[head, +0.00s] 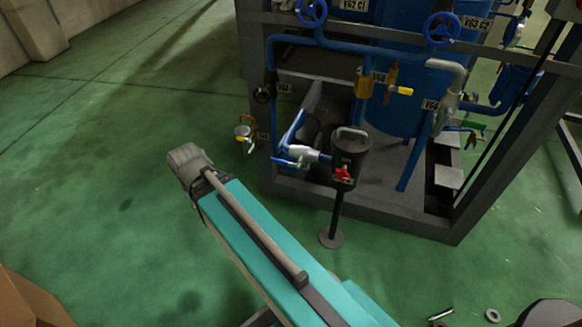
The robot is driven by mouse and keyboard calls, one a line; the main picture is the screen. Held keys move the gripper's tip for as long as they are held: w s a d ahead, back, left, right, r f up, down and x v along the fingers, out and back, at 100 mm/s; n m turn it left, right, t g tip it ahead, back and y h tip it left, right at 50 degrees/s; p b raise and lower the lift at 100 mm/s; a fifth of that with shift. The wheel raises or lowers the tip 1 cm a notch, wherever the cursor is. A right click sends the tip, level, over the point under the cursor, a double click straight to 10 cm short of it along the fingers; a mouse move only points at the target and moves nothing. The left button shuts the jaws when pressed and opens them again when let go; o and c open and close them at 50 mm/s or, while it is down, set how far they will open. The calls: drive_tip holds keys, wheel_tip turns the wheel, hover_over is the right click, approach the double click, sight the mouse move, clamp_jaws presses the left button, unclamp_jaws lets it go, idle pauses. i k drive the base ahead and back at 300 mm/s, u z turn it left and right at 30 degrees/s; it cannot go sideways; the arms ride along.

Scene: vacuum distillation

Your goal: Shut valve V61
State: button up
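I cannot make out a V61 tag on any valve. A small tag (284,88) at the skid's left side is too small to read, beside a dark round handwheel (262,96). Two blue handwheels, by the tags V62 C1 (354,5) and V63 C2 (476,22), are at the top. My gripper is not in view.
The grey skid frame (400,220) carries blue pipes and a blue tank (400,100). The dark pot (350,155) stands on a post with a round foot. Green floor is open at the left. A ring (492,315) and a small rod (440,313) lie at the bottom right.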

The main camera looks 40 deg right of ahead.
sight(285, 162)
drive_tip(key=u, duration=1.1)
drive_tip(key=k, duration=1)
drive_tip(key=z, duration=1.6)
